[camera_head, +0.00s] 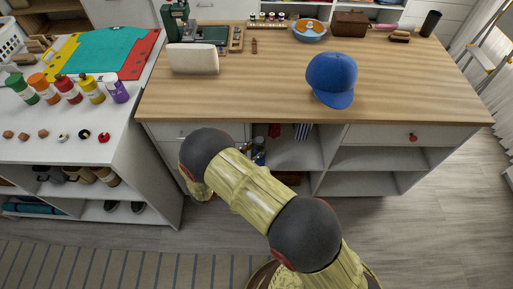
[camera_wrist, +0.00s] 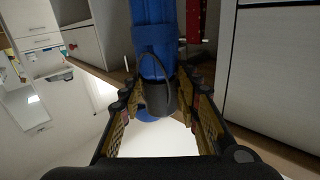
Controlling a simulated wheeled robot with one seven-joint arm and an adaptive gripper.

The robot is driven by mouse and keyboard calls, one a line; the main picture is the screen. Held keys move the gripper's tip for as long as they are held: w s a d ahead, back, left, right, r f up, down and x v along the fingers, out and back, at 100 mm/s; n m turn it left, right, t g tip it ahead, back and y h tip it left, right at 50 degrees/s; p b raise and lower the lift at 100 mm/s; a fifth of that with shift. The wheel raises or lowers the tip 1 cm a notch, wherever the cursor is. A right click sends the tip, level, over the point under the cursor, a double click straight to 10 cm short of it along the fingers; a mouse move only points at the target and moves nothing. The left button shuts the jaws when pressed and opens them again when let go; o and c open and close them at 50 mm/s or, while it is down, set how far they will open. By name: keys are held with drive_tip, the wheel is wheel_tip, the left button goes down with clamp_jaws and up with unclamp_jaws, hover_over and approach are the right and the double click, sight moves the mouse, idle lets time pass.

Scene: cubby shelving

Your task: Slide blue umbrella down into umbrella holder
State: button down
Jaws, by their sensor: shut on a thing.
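A blue umbrella (camera_wrist: 152,28) shows in the wrist view as a long, folded blue shape, with a band around it. My gripper (camera_wrist: 166,112) is shut on it, with its yellow-lined fingers on either side. A dark grey rounded part (camera_wrist: 160,92) with a thin dark loop lies between the fingers. I cannot tell whether it is the umbrella's handle or part of a holder. A little blue shows beyond it. I cannot clearly make out the umbrella holder in either view.
A wooden-topped counter (camera_head: 270,92) with open cubbies (camera_head: 375,158) stands ahead; a blue cap (camera_head: 332,78) lies on it. A white shelf unit (camera_head: 140,170) with several bottles stands left. A red object (camera_wrist: 195,20) hangs beside the umbrella. Floor is free at right (camera_head: 440,215).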

wheel_tip(320, 180, down, 7)
drive_tip(key=b, duration=0.4)
idle(0.7)
drive_tip(key=c, duration=1.2)
unclamp_jaws()
drive_tip(key=shift+c, duration=0.2)
drive_tip(key=v, duration=1.2)
